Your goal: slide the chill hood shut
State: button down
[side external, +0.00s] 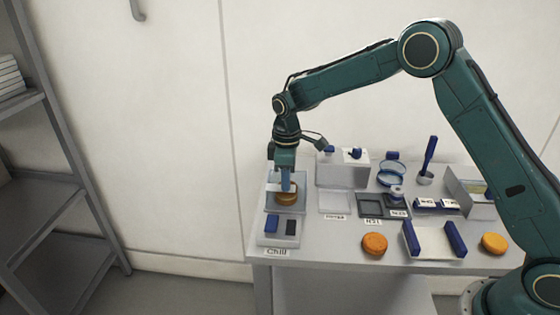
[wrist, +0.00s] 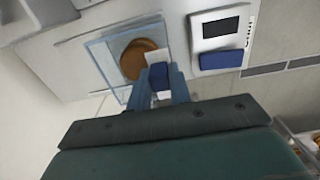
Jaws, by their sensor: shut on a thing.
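My gripper (side external: 287,182) is at the Chill station at the left end of the bench, pointing down. In the wrist view its fingers (wrist: 160,82) are shut on a small dark blue block (wrist: 159,75), which looks like the hood's handle. A clear, bluish-edged hood (wrist: 97,55) shows beside the fingers. A brown-orange round (wrist: 138,60) lies within its outline; it also shows in the side view (side external: 287,198), just below the fingertips. How far the hood covers the round is hard to tell. The fingers partly hide the handle.
The Chill panel (wrist: 220,28) has a dark display and a blue button. Orange rounds lie on the bench, one near the front middle (side external: 375,243) and one at the right (side external: 493,243). A grey box (side external: 342,175), trays and a blue-sided holder (side external: 410,240) crowd the bench to the right.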

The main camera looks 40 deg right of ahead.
jog(key=shift+s+a, duration=0.2)
jog(key=c, duration=1.3)
grip_release()
jog(key=shift+r, duration=6.95)
